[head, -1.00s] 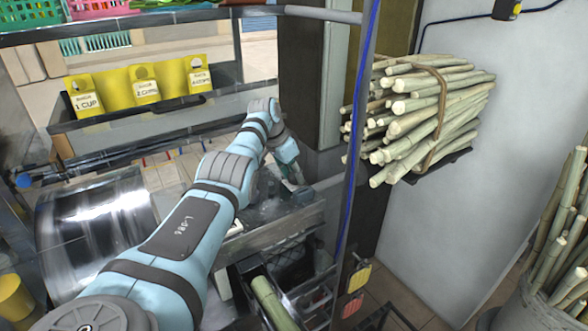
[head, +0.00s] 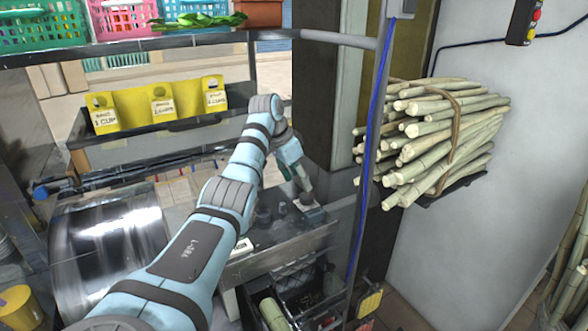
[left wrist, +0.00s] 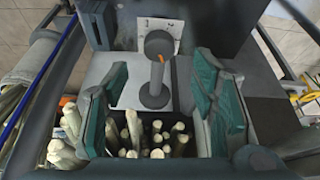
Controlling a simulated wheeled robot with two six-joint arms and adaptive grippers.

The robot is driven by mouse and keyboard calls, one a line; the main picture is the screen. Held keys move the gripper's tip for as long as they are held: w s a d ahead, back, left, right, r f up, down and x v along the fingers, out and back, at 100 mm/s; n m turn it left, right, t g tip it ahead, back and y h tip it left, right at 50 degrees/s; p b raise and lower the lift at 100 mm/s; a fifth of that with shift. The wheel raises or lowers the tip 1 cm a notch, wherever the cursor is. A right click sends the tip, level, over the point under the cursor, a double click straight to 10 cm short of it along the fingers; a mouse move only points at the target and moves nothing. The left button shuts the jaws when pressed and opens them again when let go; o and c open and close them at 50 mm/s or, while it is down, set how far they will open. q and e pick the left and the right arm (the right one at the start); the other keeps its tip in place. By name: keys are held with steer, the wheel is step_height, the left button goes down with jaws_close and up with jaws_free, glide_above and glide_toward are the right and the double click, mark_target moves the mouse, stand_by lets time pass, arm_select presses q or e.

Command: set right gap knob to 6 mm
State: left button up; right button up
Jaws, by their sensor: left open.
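A dark grey knob (left wrist: 158,45) with a small orange mark on its stem is in the left wrist view, in front of a white card with printed marks too small to read. A round dark base (left wrist: 154,96) shows below it. My left gripper (left wrist: 160,105) is open, one teal finger on each side of this knob, with clear gaps. In the head view my left gripper (head: 304,184) points down over the right end of the metal press top (head: 285,235), where small dark knobs (head: 263,214) stand. The knob's setting is not readable. My right gripper is not in view.
Cane pieces (left wrist: 155,140) stand in a bin below the fingers. A bundle of cane (head: 440,135) sits on a wall shelf at right, behind a post with a blue cable (head: 372,130). A yellow cup holder (head: 160,102) and metal drum (head: 105,240) are at left.

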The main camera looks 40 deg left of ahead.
arm_select(q)
steer(key=v, duration=0.5)
steer(key=shift+r, duration=0.1)
